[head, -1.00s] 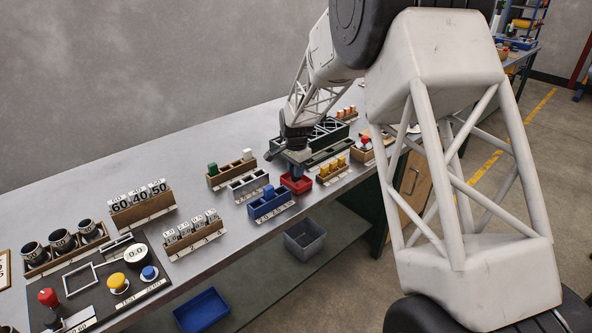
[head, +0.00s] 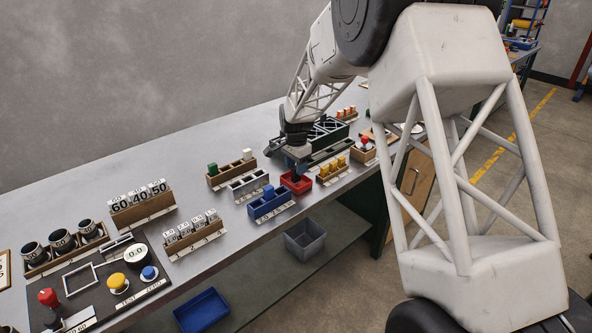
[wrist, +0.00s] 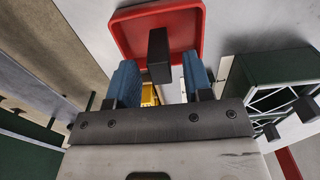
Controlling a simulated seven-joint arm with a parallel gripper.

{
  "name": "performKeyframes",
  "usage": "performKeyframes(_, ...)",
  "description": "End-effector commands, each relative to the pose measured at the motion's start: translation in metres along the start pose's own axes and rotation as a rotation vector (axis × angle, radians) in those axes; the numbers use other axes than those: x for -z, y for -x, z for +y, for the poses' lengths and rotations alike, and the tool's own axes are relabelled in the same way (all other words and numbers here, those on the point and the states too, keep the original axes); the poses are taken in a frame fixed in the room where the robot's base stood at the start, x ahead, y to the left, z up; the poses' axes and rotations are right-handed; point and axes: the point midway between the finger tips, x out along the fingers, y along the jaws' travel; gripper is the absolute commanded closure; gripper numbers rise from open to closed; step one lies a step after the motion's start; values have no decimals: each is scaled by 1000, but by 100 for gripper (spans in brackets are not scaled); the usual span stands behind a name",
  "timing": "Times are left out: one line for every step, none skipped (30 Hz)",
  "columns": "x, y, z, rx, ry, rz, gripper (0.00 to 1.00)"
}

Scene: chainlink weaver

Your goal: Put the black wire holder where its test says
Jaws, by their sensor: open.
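A small black block (wrist: 158,55), which looks like the black wire holder, shows at the red tray (wrist: 128,32) in the wrist view. It lies between the lines of my gripper's blue fingers and apart from both in the picture. My gripper (wrist: 160,72) is open. In the head view my gripper (head: 300,168) is just above the red tray (head: 297,183); the block cannot be made out there. The test station has a black board with a round gauge reading 0.0 (head: 136,253), a yellow button (head: 118,281) and a blue button (head: 149,272).
A dark green lattice bin (head: 327,132) is behind. A grey bin (head: 305,240) sits below the bench top.

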Motion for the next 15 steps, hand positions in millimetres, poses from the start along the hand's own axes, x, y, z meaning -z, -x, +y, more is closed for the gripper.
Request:
performKeyframes(0, 7, 0, 2, 0, 1, 54)
performKeyframes(0, 11, 0, 1, 0, 1, 54)
performKeyframes(0, 16, 0, 1, 0, 0, 54)
performKeyframes(0, 21, 0, 1, 0, 1, 54)
performKeyframes(0, 26, 0, 2, 0, 1, 54)
performKeyframes(0, 33, 0, 2, 0, 1, 54)
performKeyframes(0, 38, 0, 2, 0, 1, 54)
performKeyframes(0, 43, 0, 2, 0, 1, 54)
performKeyframes(0, 49, 0, 2, 0, 1, 54)
performKeyframes(0, 54, 0, 2, 0, 1, 54)
performKeyframes(0, 59, 0, 2, 0, 1, 54)
performKeyframes(0, 66, 0, 2, 0, 1, 54)
performKeyframes(0, 70, 0, 2, 0, 1, 54)
performKeyframes(0, 75, 0, 3, 0, 1, 54)
performKeyframes(0, 80, 0, 2, 0, 1, 54)
